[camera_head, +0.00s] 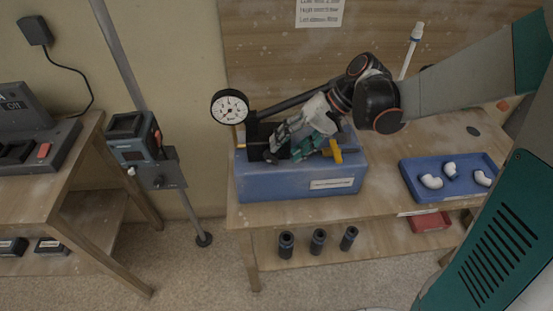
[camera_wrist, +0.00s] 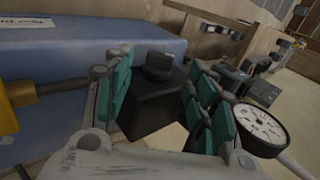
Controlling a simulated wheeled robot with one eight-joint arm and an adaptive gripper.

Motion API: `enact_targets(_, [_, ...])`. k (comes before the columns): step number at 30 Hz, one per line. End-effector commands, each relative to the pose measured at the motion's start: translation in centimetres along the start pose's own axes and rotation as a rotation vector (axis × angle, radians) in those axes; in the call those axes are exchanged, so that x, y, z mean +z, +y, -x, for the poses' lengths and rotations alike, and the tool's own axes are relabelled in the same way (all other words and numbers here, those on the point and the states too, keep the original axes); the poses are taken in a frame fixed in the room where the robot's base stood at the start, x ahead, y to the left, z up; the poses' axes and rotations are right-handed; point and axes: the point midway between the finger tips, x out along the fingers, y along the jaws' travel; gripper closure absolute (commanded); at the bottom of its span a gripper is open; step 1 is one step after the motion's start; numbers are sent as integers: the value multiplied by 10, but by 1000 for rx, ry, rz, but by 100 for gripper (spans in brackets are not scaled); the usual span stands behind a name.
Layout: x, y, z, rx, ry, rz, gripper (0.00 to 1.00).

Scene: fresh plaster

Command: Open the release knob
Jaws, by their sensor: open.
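A blue test pump (camera_head: 300,184) stands on the wooden bench, with a round dial gauge (camera_head: 229,107) at its left end. In the wrist view a black knob (camera_wrist: 159,64) sits on top of a black block (camera_wrist: 155,108) beside the blue tank (camera_wrist: 75,60); it looks like the release knob. My gripper (camera_wrist: 160,92) is open, with teal pads to the left and right of the block and knob. I see no clear contact. In the head view my gripper (camera_head: 287,151) is over the pump's left part and hides most of the block and knob.
A yellow part (camera_head: 336,150) is just right of my gripper. The gauge (camera_wrist: 260,130) is close to the right finger in the wrist view. A blue tray (camera_head: 415,192) with white elbow fittings is at right. A device on a pole (camera_head: 135,135) stands left.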

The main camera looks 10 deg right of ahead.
Motion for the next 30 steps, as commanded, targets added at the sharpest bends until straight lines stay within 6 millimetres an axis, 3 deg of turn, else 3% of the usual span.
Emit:
enact_targets(3, [0, 1, -24, 0, -2, 2, 48])
enact_targets(9, [0, 1, -46, 0, -1, 0, 48])
enact_targets(21, [0, 0, -52, 0, 0, 0, 48])
enact_targets(22, [0, 0, -52, 0, 0, 0, 51])
enact_targets(27, [0, 0, -52, 0, 0, 0, 89])
enact_targets(30, [0, 0, -52, 0, 0, -1, 90])
